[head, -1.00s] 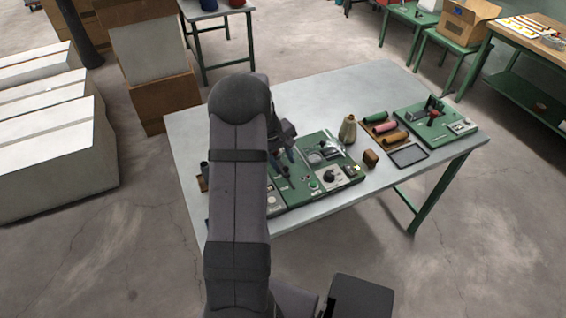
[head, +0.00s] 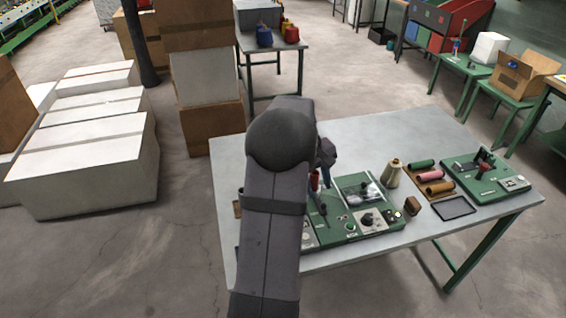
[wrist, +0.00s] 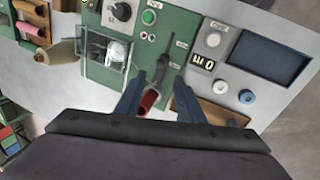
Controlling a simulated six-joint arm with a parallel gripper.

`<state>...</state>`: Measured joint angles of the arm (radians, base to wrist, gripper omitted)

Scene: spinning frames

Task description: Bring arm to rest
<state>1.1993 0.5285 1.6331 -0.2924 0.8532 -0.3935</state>
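My arm (head: 275,210) reaches forward over the grey table (head: 420,140) and hides part of the green panel. My gripper (wrist: 160,82) hangs above the green control panel (wrist: 180,35), with its two dark fingers spread apart. In the head view my gripper (head: 322,172) is partly hidden behind my arm. A red cylinder (wrist: 149,100) shows between the fingers, nearer the left one, with a gap on the right. I cannot tell whether it touches a finger. A black lever (wrist: 163,62) stands just beyond the fingertips.
A beige cone (head: 392,175), several coloured rolls (head: 430,175), a black tray (head: 454,208) and a second green device (head: 485,178) lie to the right on the table. White blocks (head: 90,150) and stacked boxes (head: 200,80) stand on the floor at left. The table's back is clear.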

